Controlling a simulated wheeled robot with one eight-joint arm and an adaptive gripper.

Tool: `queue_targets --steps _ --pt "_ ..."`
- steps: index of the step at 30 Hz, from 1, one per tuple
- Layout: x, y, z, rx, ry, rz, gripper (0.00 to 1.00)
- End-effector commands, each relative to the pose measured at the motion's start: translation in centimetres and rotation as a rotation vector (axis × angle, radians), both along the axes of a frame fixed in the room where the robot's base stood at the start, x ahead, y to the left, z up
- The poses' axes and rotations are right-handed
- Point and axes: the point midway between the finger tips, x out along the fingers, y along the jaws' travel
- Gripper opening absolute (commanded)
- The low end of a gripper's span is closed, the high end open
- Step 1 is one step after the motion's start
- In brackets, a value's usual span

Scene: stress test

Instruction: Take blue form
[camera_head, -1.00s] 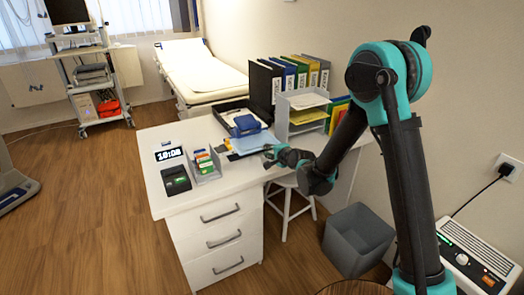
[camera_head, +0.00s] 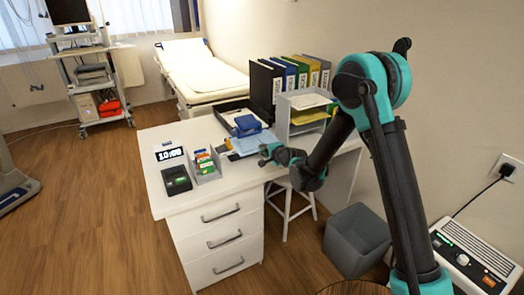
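A light blue form (camera_head: 253,143) lies flat on the white desk (camera_head: 180,205), in front of the black tray. My gripper (camera_head: 264,157) is over the desk at the form's near right edge, reaching in from the right. Its fingers are small and dark in this view, and I cannot tell whether they are open or shut, or whether they touch the form. A dark blue object (camera_head: 247,125) sits in the tray behind the form.
A box of coloured cards (camera_head: 206,165), a black device (camera_head: 176,180) and a clock (camera_head: 169,154) stand on the desk's left. A paper sorter (camera_head: 304,116) and several binders (camera_head: 289,82) stand behind my arm. A stool (camera_head: 291,206) and grey bin (camera_head: 357,240) stand below.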

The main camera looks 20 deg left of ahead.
Motion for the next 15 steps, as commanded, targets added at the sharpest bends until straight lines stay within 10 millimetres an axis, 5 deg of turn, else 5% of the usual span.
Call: queue_targets --steps 15 --pt "-0.06 -0.09 0.18 -0.001 0.001 0.000 0.00"
